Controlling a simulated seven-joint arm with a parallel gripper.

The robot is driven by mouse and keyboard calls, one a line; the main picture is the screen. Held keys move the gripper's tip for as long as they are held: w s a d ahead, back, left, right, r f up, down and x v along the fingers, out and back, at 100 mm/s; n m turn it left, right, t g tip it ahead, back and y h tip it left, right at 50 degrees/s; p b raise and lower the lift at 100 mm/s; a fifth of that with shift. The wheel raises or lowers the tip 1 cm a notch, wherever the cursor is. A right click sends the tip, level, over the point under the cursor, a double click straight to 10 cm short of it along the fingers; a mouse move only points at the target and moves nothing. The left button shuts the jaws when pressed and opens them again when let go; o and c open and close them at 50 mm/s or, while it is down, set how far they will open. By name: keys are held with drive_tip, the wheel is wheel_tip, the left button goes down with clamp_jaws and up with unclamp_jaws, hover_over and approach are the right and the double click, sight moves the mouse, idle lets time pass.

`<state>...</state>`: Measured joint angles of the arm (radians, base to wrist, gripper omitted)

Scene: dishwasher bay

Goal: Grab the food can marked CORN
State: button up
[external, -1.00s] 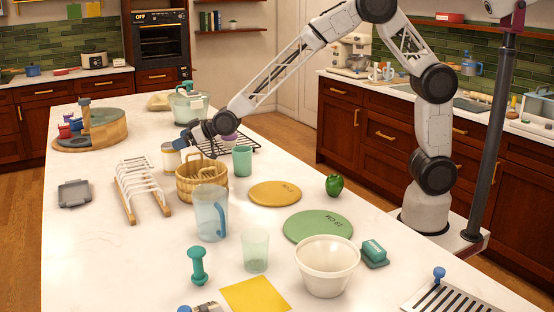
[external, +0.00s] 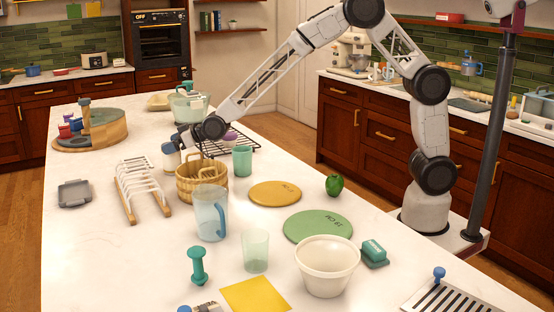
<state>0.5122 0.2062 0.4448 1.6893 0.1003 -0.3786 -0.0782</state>
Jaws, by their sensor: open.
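A pale can with a tan lower band (external: 171,159) stands on the white counter behind the wooden basket; its label is too small to read, so I cannot tell whether it says CORN. My gripper (external: 179,140) is open at the can's upper right, low over the counter. The gripper's dark end overlaps the can's top edge in this view. I cannot tell whether the fingers are around the can or only beside it.
A wooden basket (external: 188,184) stands just in front of the can. A dish rack (external: 140,186) is to the left, a teal cup (external: 242,160) to the right.

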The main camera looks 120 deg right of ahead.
drive_tip(key=shift+w+d+f, duration=0.2)
drive_tip(key=shift+w+d, duration=0.05)
drive_tip(key=shift+w, duration=0.15)
idle(0.3)
drive_tip(key=c, duration=1.6)
drive_tip(key=shift+r, duration=0.2)
drive_tip(key=shift+r, duration=4.85)
